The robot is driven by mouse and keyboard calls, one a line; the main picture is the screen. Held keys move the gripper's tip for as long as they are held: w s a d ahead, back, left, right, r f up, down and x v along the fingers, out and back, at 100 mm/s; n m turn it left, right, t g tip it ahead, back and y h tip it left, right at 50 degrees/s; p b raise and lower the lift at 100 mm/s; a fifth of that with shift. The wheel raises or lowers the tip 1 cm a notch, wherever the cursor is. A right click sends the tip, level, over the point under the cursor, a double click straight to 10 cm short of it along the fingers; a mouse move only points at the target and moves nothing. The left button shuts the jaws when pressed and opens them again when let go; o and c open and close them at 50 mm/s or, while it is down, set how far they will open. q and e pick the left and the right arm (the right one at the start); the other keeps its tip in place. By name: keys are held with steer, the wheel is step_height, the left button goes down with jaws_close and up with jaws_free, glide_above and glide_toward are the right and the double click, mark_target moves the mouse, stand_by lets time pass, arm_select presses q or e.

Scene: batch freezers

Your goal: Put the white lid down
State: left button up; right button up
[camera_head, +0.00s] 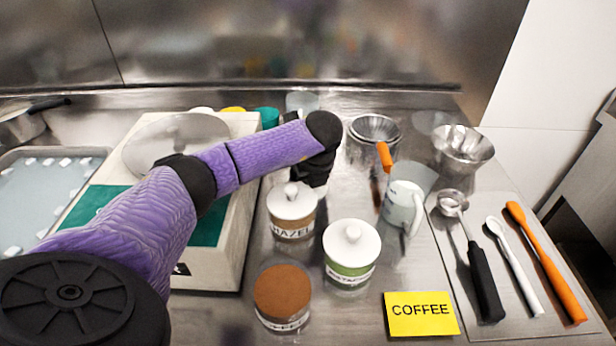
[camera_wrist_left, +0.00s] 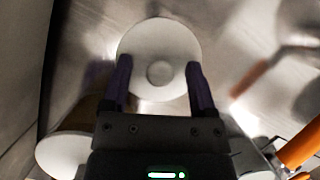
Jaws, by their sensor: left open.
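A round white lid with a knob (camera_wrist_left: 158,42) lies knob up over bare metal counter between the fingers of my left gripper (camera_wrist_left: 158,78) in the left wrist view. The fingers are spread, one at each side of the lid; whether they touch it I cannot tell. In the head view, my left gripper (camera_head: 314,178) points down just behind the lidded hazel jar (camera_head: 291,222), and it and the arm hide this lid. The coffee jar (camera_head: 283,296) at the front has no lid and shows brown powder. My right gripper is not in view.
A lidded pistachio jar (camera_head: 350,268) stands right of the coffee jar, behind a yellow COFFEE card (camera_head: 421,314). A white pitcher (camera_head: 402,207), metal cups (camera_head: 374,132) and a tray with utensils (camera_head: 467,318) are at right. A pale box (camera_head: 232,262) is left, under my arm.

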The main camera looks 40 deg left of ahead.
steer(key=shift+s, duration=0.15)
arm_select(q)
steer(key=shift+r, duration=0.1)
steer(key=c, duration=1)
jaws_close()
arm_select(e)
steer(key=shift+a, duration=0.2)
arm_select(q)
step_height(320, 180, up, 9)
steer(key=p, duration=0.2)
steer(key=shift+r+p, duration=0.15)
steer(key=shift+p, duration=0.2)
steer(key=w+a+m+t+h+b, duration=0.2)
steer(key=a+m, duration=0.4)
steer(key=m, duration=0.2)
steer(key=shift+m+h, duration=0.4)
steer(key=shift+m, duration=0.1)
steer(key=f+b, duration=0.1)
steer(key=f, duration=0.3)
steer(key=f+b, duration=0.1)
steer(key=f, duration=0.4)
steer(key=shift+w+a+f+b, duration=0.15)
steer(key=shift+w+f+b, duration=0.05)
steer(key=shift+b, duration=0.2)
steer(key=shift+r, duration=0.15)
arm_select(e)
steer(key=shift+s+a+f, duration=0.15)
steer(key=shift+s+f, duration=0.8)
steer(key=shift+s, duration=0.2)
